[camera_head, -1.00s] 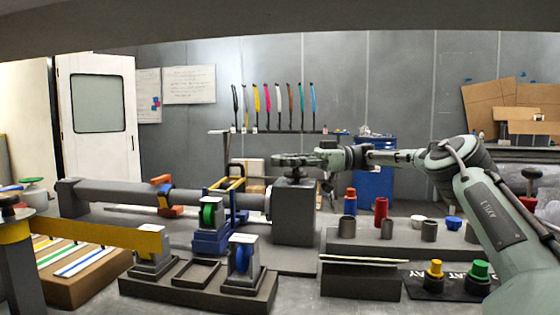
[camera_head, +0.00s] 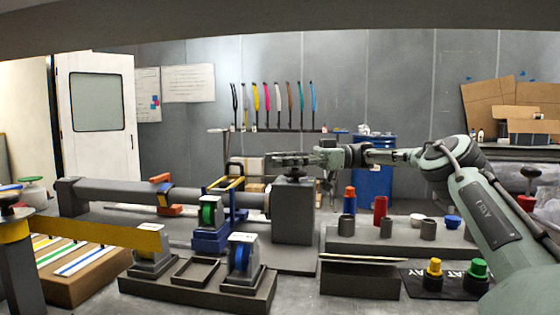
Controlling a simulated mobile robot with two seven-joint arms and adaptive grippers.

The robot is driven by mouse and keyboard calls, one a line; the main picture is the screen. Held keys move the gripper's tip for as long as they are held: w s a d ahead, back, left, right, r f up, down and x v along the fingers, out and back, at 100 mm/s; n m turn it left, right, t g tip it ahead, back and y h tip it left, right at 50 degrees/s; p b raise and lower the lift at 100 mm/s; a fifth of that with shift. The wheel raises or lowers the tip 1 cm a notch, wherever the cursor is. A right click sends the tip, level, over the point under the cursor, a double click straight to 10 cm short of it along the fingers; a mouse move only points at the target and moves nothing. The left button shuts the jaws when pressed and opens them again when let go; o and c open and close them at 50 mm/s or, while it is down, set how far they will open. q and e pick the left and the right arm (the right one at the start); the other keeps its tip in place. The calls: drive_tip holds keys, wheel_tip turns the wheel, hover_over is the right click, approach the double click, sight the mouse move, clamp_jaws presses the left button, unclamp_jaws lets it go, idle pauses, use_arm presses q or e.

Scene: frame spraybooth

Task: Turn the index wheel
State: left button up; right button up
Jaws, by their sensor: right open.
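A dark round knob, which looks like the index wheel (camera_head: 291,174), sits on top of the grey upright block (camera_head: 294,215) at the right end of a long grey tube (camera_head: 120,194). My right gripper (camera_head: 278,160) comes in from the right, roughly level, with its open fingers pointing left. It is just above the wheel in the picture and partly overlaps its top. I cannot tell whether it touches the wheel. No object shows between the fingers. My left gripper is not in view.
A dark tray (camera_head: 195,272) with spools is in front.

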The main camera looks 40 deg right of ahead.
wheel_tip(320, 180, up, 10)
idle(0.5)
